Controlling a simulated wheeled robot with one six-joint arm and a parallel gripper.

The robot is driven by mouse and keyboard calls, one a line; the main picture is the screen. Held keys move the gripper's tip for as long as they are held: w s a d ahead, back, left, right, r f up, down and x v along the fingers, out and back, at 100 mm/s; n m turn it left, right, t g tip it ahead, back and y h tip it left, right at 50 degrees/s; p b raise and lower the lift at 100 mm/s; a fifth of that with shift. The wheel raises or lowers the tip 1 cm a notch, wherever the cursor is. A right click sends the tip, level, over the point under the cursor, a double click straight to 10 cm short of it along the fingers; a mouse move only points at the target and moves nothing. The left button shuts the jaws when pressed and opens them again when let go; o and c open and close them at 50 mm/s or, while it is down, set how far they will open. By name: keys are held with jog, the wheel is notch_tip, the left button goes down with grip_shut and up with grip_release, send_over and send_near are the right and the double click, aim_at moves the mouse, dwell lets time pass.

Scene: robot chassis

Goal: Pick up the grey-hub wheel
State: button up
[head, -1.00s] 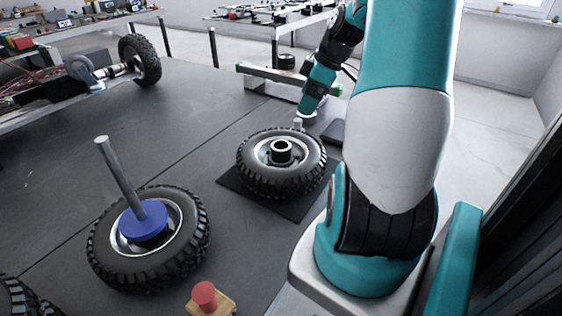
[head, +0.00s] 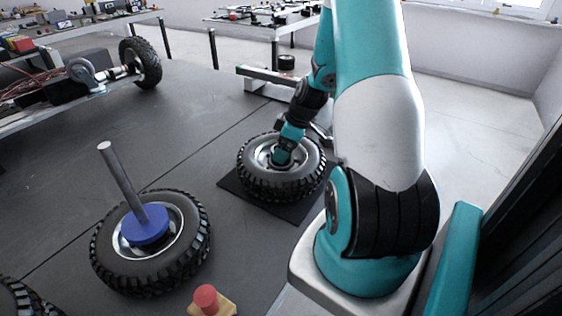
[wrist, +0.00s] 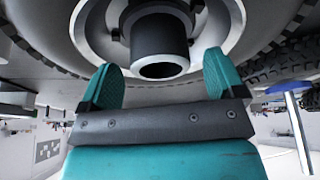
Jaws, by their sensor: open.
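The grey-hub wheel (head: 272,187) lies flat on a dark square mat (head: 298,211), with a black knobbly tyre and a silver rim. My gripper (head: 281,160) is over the wheel's centre and hides most of the hub in the head view. In the wrist view, the dark grey hub tube (wrist: 158,42) stands out from the rim. My gripper (wrist: 160,75) is open there, with one teal finger towards each side of the tube. Gaps show between the fingers and the tube, and I cannot tell how far the fingertips reach along it.
A second wheel (head: 105,258) with a blue hub (head: 146,226) and a tilted grey post (head: 120,178) lies at left front. A red button on a wooden block (head: 206,298) is near the front edge. A chassis axle wheel (head: 146,62) stands at the back left. The dark tabletop between is clear.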

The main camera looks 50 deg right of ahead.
jog(key=shift+x, duration=0.95)
jog(key=shift+c, duration=0.4)
grip_shut()
jog(key=shift+w+r, duration=0.1)
jog(key=shift+r, duration=0.05)
